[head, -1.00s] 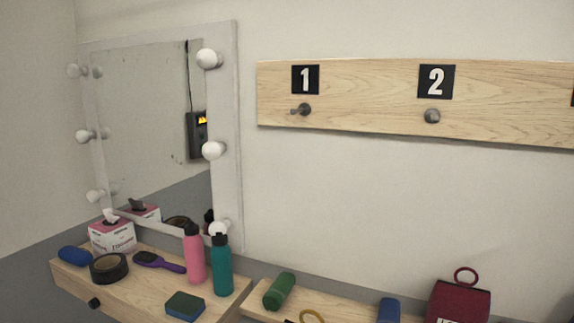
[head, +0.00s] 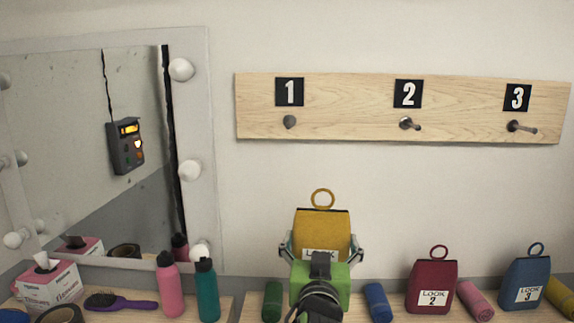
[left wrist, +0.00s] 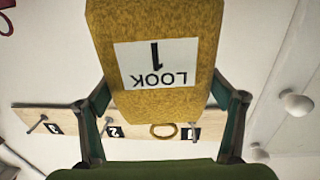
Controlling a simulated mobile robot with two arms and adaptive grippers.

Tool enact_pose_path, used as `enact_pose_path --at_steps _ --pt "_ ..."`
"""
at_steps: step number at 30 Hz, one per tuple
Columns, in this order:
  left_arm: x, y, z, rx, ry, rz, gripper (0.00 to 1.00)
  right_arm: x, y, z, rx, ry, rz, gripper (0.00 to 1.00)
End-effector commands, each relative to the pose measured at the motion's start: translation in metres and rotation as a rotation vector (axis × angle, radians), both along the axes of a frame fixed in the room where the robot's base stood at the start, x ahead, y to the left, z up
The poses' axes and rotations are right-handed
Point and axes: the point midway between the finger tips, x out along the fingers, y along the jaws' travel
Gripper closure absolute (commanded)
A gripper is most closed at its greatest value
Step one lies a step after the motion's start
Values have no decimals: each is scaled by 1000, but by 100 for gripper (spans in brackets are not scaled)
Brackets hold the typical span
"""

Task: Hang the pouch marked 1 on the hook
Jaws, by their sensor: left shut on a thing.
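The yellow pouch (head: 322,228) has a ring (head: 322,198) standing up at its top and a partly covered LOOK label. My left gripper (head: 321,254) is shut on it from both sides and holds it upright in front of the wall. In the left wrist view the pouch (left wrist: 155,25) appears upside down with its label reading LOOK 1, between the fingers of the gripper (left wrist: 163,105). The hook under number 1 (head: 289,122) is a grey peg on the wooden board (head: 350,95), above and slightly left of the ring, apart from it. My right gripper is not in view.
Hooks 2 (head: 405,123) and 3 (head: 514,126) are empty. On the shelf stand a red pouch (head: 432,275), a blue pouch (head: 526,270) and several rolled towels. Bottles stand left, below the mirror (head: 75,110). The wall between board and shelf is clear.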

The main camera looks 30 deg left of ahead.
Motion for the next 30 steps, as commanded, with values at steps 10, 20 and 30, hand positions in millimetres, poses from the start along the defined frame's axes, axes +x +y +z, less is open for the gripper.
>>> enact_pose_path --at_steps 10,20,30 --pt "-34 64 129 -10 -21 288 39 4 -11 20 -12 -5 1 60" --pt "-39 74 148 -7 -9 349 39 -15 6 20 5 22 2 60" --pt "-25 86 146 -9 -11 349 39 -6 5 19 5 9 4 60"
